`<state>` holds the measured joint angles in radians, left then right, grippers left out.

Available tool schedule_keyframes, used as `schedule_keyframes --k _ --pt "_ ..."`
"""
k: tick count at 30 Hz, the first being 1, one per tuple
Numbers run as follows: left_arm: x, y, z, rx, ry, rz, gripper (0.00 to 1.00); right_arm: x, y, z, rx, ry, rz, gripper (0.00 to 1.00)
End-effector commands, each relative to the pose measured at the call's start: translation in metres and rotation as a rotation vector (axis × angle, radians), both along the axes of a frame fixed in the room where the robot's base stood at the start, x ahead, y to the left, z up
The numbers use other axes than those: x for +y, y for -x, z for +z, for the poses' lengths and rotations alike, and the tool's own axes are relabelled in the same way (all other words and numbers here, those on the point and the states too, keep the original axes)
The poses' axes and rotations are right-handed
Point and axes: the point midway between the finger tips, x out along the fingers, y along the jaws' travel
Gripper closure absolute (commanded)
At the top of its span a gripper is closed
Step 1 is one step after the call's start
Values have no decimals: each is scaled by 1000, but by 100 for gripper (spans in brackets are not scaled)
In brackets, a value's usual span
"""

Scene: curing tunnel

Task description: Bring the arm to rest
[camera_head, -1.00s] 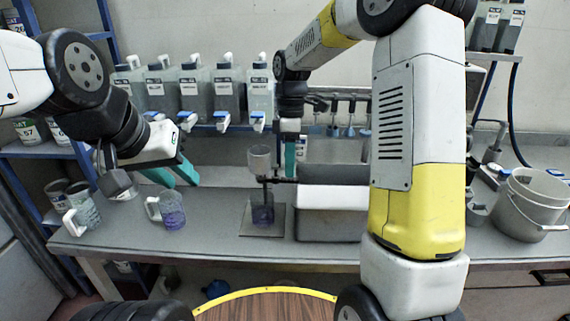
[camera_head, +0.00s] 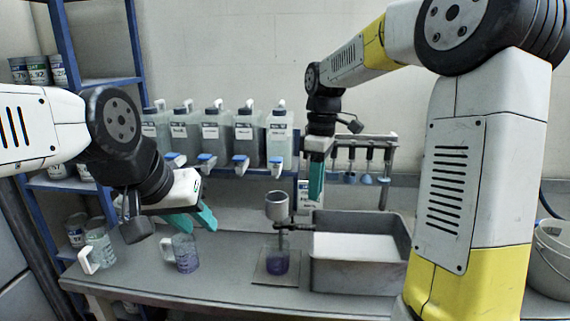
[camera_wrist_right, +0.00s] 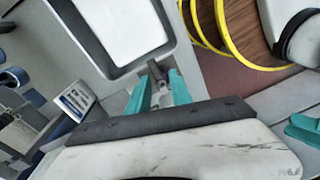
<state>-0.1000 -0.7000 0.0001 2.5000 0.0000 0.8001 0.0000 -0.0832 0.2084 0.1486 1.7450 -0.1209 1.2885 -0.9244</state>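My left gripper (camera_head: 201,228) hangs in the air at the left, above and beside a clear mug with purple liquid (camera_head: 185,253). Its two teal fingers are spread and nothing shows between them. My right gripper (camera_head: 316,190) points down in the air near the grey tray (camera_head: 345,280) and right of the funnel cup (camera_head: 276,206). In the head view its fingers overlap. The right wrist view shows the same gripper (camera_wrist_right: 158,80) with its teal fingers apart and a small grey fitting in line with the gap, not clearly held.
A beaker of purple liquid (camera_head: 277,262) stands under the funnel. Another mug (camera_head: 98,247) stands at the left. Dispenser bottles (camera_head: 211,133) line the back shelf, and a rack (camera_head: 365,140) stands behind the tray. A bucket (camera_head: 553,255) is at the far right.

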Motion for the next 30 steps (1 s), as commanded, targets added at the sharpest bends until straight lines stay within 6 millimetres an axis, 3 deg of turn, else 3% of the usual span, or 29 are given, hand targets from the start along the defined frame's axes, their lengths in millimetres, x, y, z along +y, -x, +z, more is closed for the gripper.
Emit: schedule_keyframes --k 1,6,15,21,30 --pt "0 0 0 0 0 0 67 -7 16 13 -46 -6 -81 74" --pt "0 0 0 0 0 0 67 -24 65 34 -179 -57 -387 74" --pt "0 0 0 0 0 0 67 -45 147 38 -354 -255 -896 74" --pt "0 0 0 0 0 0 67 -49 174 29 -395 -369 -1093 74" --pt "0 0 0 0 0 0 67 -49 180 26 -401 -399 -1141 74"
